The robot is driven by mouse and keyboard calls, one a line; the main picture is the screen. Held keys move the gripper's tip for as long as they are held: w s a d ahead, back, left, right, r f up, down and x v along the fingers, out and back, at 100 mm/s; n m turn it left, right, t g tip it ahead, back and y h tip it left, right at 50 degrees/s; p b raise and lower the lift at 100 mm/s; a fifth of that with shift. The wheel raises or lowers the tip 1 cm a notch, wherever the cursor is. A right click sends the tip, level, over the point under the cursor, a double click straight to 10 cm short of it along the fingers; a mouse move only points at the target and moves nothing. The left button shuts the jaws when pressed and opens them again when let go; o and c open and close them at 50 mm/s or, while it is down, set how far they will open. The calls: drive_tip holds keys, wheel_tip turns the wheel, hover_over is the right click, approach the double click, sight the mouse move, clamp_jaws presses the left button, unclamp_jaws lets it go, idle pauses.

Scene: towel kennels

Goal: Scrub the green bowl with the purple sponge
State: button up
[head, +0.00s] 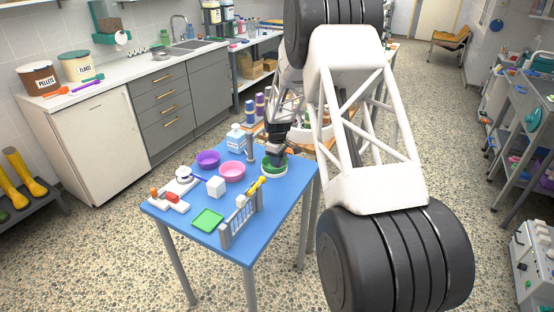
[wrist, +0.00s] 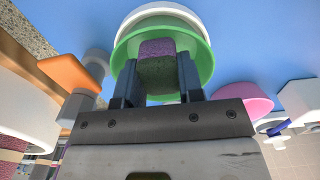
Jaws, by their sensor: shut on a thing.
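The green bowl (head: 280,174) sits in a white dish-like holder (head: 263,174) near the right edge of the blue table. It fills the upper middle of the wrist view (wrist: 124,52). My gripper (head: 274,158) points down over the bowl. In the wrist view, my gripper's fingers (wrist: 157,82) are shut on the purple sponge (wrist: 156,48), which has a darker grey-green part. The sponge is down within the bowl's outline; whether it touches the bowl's inside is not clear. In the head view, the sponge is hidden by the gripper.
A pink bowl (head: 232,173), purple bowl (head: 208,159) and white bottle (head: 236,140) stand left of the green bowl. A grey rack (head: 240,216) with a yellow-handled item stands in front. Bare blue table (head: 285,205) shows at right.

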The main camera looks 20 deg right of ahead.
drive_tip(key=shift+f, duration=1.05)
idle(0.8)
drive_tip(key=shift+w+a, duration=0.25)
drive_tip(key=shift+w, duration=0.3)
drive_tip(key=shift+w+a, duration=0.2)
drive_tip(key=shift+w, duration=0.35)
drive_tip(key=shift+s+a+f, duration=0.1)
drive_tip(key=shift+s+a, duration=0.15)
drive_tip(key=shift+s, duration=0.35)
drive_tip(key=shift+s+a, duration=0.2)
drive_tip(key=shift+s, duration=0.35)
drive_tip(key=shift+d, duration=0.15)
drive_tip(key=shift+w+d, duration=0.25)
drive_tip(key=shift+d, duration=0.25)
drive_tip(key=shift+w+d, duration=0.2)
drive_tip(key=shift+d, duration=0.25)
